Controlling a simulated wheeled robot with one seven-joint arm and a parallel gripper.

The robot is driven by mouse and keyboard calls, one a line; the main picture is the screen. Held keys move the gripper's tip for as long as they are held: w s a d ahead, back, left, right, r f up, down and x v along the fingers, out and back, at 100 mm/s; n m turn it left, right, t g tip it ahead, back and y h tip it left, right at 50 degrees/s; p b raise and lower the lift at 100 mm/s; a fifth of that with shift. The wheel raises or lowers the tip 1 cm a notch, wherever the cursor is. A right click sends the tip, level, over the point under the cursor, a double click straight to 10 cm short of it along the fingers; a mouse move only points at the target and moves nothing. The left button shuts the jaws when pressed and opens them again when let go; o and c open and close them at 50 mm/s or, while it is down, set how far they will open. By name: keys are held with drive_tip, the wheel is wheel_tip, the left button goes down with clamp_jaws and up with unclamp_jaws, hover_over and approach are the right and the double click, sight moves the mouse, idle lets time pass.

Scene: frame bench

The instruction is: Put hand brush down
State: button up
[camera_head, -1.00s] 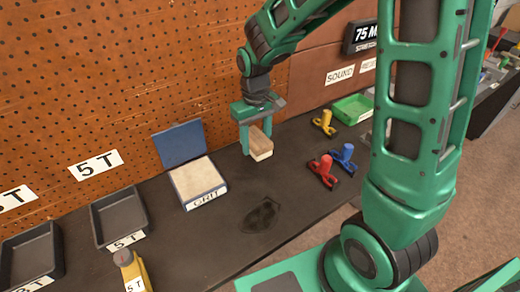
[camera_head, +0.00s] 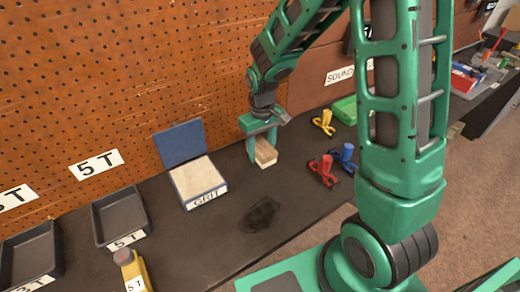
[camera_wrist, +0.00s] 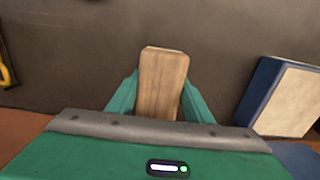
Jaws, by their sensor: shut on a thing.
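The hand brush (camera_head: 264,154) has a wooden block back and a pale underside. My gripper (camera_head: 262,148) is shut on it, one finger on each side. In the wrist view the brush's wooden back (camera_wrist: 163,85) shows between the two green fingers (camera_wrist: 160,95). The brush is at or just above the dark bench top (camera_head: 225,222); I cannot tell whether it touches. It is right of the box labelled GRIT and left of the clamps.
The open GRIT box (camera_head: 197,181) with a blue lid stands left of the brush. Red (camera_head: 323,170), blue (camera_head: 345,157) and yellow (camera_head: 324,122) clamps stand to the right. A dark stain (camera_head: 260,215) marks the bench in front. Black trays (camera_head: 120,217) lie far left.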

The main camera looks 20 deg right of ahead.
sight(262, 146)
drive_tip(key=shift+s+f, duration=0.1)
drive_tip(key=shift+f, duration=0.15)
drive_tip(key=o, duration=1.4)
drive_tip(key=shift+s, duration=0.1)
drive_tip(key=r, duration=1.2)
drive_tip(key=shift+w+r, duration=0.2)
drive_tip(key=shift+r, duration=0.15)
drive_tip(key=shift+d, duration=0.1)
drive_tip(key=s+d+r+m, duration=0.4)
drive_tip(key=s+d, duration=0.7)
drive_tip(key=d, duration=0.1)
drive_tip(key=shift+s+d+f+m, duration=0.1)
drive_tip(key=shift+s+d+m, duration=0.7)
drive_tip(key=shift+s, duration=1.75)
drive_tip(key=shift+s+d+r+m, duration=0.1)
drive_tip(key=shift+s+d+m, duration=0.7)
drive_tip(key=shift+s, duration=1.75)
drive_tip(key=shift+s+d+f+m, duration=0.1)
drive_tip(key=shift+s+d+m, duration=0.7)
drive_tip(key=shift+s, duration=1.75)
drive_tip(key=shift+d, duration=0.1)
